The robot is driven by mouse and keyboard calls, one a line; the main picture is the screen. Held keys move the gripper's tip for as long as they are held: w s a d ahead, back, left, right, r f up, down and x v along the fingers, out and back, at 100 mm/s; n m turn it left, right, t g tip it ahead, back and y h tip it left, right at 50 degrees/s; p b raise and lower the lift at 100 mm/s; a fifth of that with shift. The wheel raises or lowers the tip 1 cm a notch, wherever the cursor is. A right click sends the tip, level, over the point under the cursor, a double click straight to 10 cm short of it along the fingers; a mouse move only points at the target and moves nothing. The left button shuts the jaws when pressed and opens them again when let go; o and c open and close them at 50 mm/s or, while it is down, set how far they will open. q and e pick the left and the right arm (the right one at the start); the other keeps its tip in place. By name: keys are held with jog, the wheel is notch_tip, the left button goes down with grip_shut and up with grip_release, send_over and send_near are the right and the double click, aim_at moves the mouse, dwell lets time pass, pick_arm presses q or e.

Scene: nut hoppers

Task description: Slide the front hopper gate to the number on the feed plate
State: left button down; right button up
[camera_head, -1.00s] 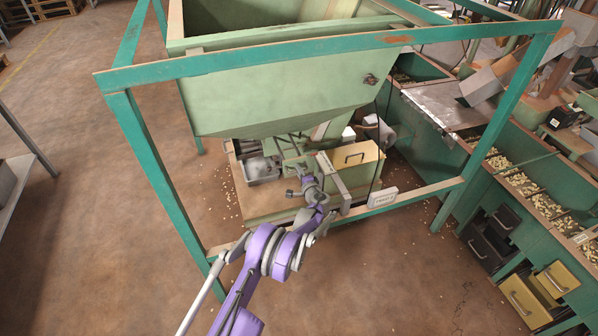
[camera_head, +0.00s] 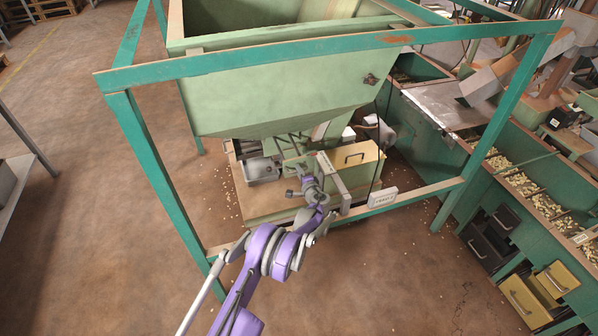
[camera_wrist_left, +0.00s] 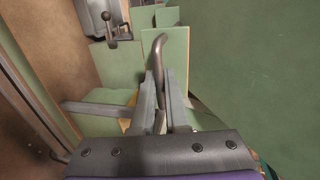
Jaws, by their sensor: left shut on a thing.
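The front hopper (camera_head: 275,100) is a pale green bin inside a teal frame. Below it, my left gripper (camera_head: 305,168) reaches in among the gate parts; it is small and partly covered by my wrist. In the left wrist view, my left gripper (camera_wrist_left: 160,95) is shut on a bent grey metal handle (camera_wrist_left: 158,48), whose curved end stands up beyond the fingers. The gate itself cannot be made out clearly. A small white plate (camera_head: 382,197) with dark marking, likely the feed plate, is on the frame's front rail; I cannot read it. My right gripper is not in view.
A yellowish box (camera_head: 357,160) with a handle stands right of my gripper, and a grey metal tray (camera_head: 263,170) left of it. The teal frame's front rail (camera_head: 420,190) crosses near my forearm. Green nut troughs (camera_head: 520,180) stand at right.

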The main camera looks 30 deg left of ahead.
pick_arm(q)
jog(key=v, duration=0.2)
jog(key=f+v, duration=0.1)
jog(key=v, duration=0.2)
dwell(0.3)
jog(key=c, duration=0.9)
grip_release()
jog(key=p+v, duration=0.1)
jog(key=v, duration=1)
jog(key=shift+r, duration=0.1)
